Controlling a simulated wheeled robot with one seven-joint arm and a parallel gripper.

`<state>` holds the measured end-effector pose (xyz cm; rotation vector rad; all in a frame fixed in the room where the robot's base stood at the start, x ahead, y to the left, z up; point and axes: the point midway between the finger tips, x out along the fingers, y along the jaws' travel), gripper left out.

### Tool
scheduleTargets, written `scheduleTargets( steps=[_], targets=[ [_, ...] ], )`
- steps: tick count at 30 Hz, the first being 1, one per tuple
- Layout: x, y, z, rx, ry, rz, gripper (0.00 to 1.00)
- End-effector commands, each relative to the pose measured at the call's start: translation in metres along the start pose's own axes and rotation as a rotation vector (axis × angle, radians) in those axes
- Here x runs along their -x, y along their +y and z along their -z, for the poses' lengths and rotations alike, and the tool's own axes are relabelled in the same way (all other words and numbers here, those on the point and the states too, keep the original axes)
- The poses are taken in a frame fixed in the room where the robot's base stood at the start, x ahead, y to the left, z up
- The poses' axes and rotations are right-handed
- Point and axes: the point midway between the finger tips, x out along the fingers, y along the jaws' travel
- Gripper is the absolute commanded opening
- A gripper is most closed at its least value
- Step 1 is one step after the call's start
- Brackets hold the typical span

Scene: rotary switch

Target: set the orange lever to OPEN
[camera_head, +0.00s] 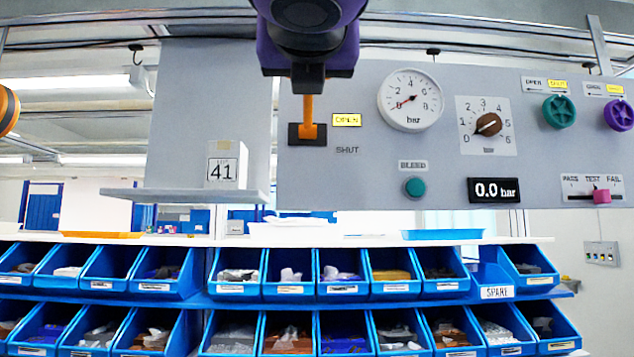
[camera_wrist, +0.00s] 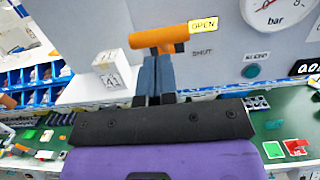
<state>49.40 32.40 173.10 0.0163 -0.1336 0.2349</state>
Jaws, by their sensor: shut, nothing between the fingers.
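The orange lever (camera_head: 308,119) stands out from a small black plate (camera_head: 293,139) on the grey panel. Its arm rises to the dark end of my gripper (camera_head: 308,84) in the head view. The OPEN label (camera_head: 346,120) beside it is yellow; the SHUT label (camera_head: 347,150) below is plain grey. In the wrist view the lever (camera_wrist: 160,38) lies across, just beyond the tips of my gripper (camera_wrist: 155,60), with the OPEN label (camera_wrist: 203,25) at its right end. The two fingers are together and empty. I cannot tell whether they touch the lever.
Right of the lever are a gauge (camera_head: 410,100), a brown knob (camera_head: 488,124), a green BLEED button (camera_head: 415,187) and a 0.0 bar display (camera_head: 494,190). A shelf (camera_head: 185,195) with a box marked 41 (camera_head: 223,168) stands left. Blue bins fill the area below.

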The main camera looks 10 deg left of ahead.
Motion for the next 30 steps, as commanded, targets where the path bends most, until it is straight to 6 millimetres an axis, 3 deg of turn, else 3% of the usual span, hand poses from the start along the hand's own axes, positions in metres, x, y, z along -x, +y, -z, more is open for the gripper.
scheduleTargets(
  steps=[10,30],
  targets=[
    [-0.008,0.001,-0.016,0.001,-0.001,-0.001,0.00],
    [-0.010,0.000,-0.018,0.001,-0.001,-0.001,0.00]
  ],
)
